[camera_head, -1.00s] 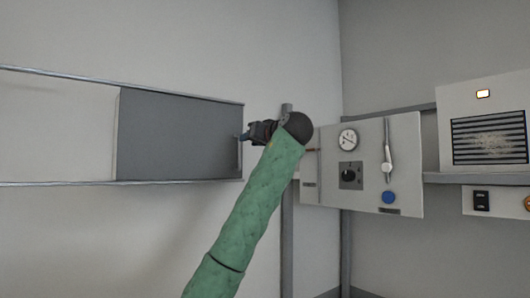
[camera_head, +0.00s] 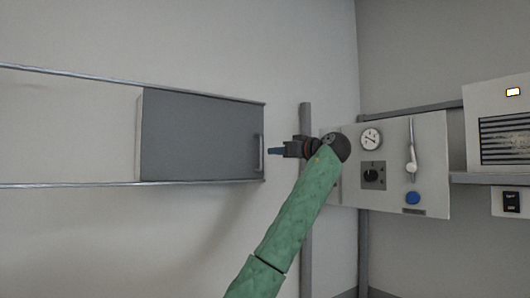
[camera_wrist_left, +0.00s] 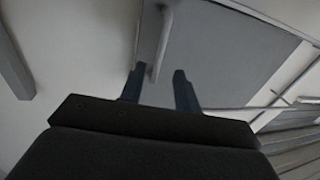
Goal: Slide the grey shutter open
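The grey shutter (camera_head: 200,138) is a flat dark panel between two horizontal rails on the left wall, at their right end in the head view. A slim upright handle (camera_head: 261,152) is on its right edge. My left gripper (camera_head: 272,151) is just right of the handle, with a small gap. In the left wrist view the fingers (camera_wrist_left: 158,82) are apart and empty, and the handle (camera_wrist_left: 164,40) appears between and beyond their tips. The shutter (camera_wrist_left: 220,50) fills the upper right there. My right gripper is not in view.
A panel (camera_head: 435,140) with a gauge (camera_head: 370,138), black knob (camera_head: 372,175), lever and blue button (camera_head: 412,198) stands right of and behind my left wrist. A vertical post (camera_head: 306,235) is beside it. A vented box (camera_head: 500,120) is further right. Left of the shutter, the rails are clear.

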